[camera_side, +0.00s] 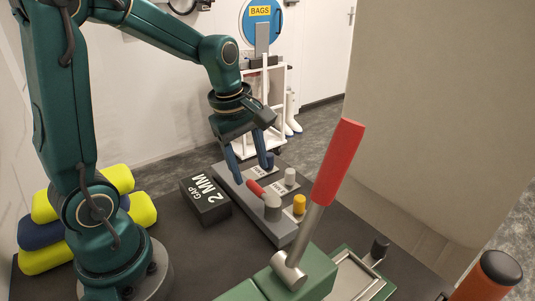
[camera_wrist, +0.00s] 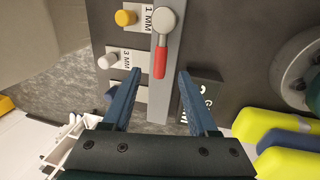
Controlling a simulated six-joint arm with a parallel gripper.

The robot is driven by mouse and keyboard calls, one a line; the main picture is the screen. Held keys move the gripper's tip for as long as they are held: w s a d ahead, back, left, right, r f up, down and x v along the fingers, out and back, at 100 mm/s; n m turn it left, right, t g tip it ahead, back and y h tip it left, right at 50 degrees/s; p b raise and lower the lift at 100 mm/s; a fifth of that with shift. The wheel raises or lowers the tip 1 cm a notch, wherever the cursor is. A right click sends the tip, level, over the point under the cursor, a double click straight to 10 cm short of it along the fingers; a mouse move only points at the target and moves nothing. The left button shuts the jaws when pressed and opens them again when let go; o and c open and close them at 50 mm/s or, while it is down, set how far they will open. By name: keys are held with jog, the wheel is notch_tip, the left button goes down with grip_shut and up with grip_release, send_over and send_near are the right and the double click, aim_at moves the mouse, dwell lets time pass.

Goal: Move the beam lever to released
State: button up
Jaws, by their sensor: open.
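Two red-handled levers show, and no lettering tells me which is the beam lever. A large lever (camera_side: 337,163) stands tilted up from a green housing (camera_side: 308,272) in the side view's foreground. A small lever (camera_side: 274,206) with a grey round hub and short red grip lies along a grey bar (camera_side: 277,231). The small lever also shows in the wrist view (camera_wrist: 163,40). My gripper (camera_side: 253,177) is open above the bar. In the wrist view its fingertips (camera_wrist: 160,72) appear on either side of the small lever's red end, with nothing held.
Yellow (camera_side: 299,204), white (camera_side: 290,176) and blue (camera_side: 267,160) knobs line the bar; labels read 1 MM and 3 MM. A black "GAP 2 MM" block (camera_side: 207,202) sits left of it. Yellow and blue pads (camera_side: 43,235) lie near my base.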

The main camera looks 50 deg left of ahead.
aim_at(255, 184)
jog(key=shift+w+f, duration=0.2)
jog(key=shift+f, duration=0.95)
jog(key=shift+w+f, duration=0.2)
jog(key=shift+f, duration=0.9)
grip_shut()
